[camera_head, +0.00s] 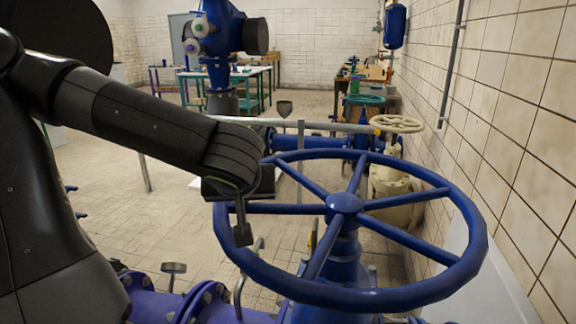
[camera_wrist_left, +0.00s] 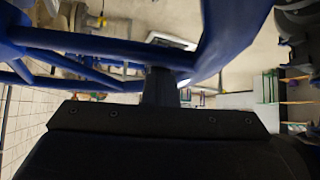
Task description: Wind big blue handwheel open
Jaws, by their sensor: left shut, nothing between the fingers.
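The big blue handwheel (camera_head: 345,203) lies roughly level on its valve at the right of the head view, with several spokes running from a domed hub. My left gripper (camera_head: 243,234) is shut and empty, pointing down at the wheel's left rim. Its fingers overlap the rim in the picture; I cannot tell whether they touch it. In the left wrist view the wheel's blue rim (camera_wrist_left: 238,30) and spokes fill the upper part, close to the shut fingers (camera_wrist_left: 160,88). My right gripper is not in view.
A tiled wall (camera_head: 520,120) runs close along the right. Blue pipes (camera_head: 205,300) lie below. Tables (camera_head: 230,78) stand far back, with open tiled floor (camera_head: 110,165) at left.

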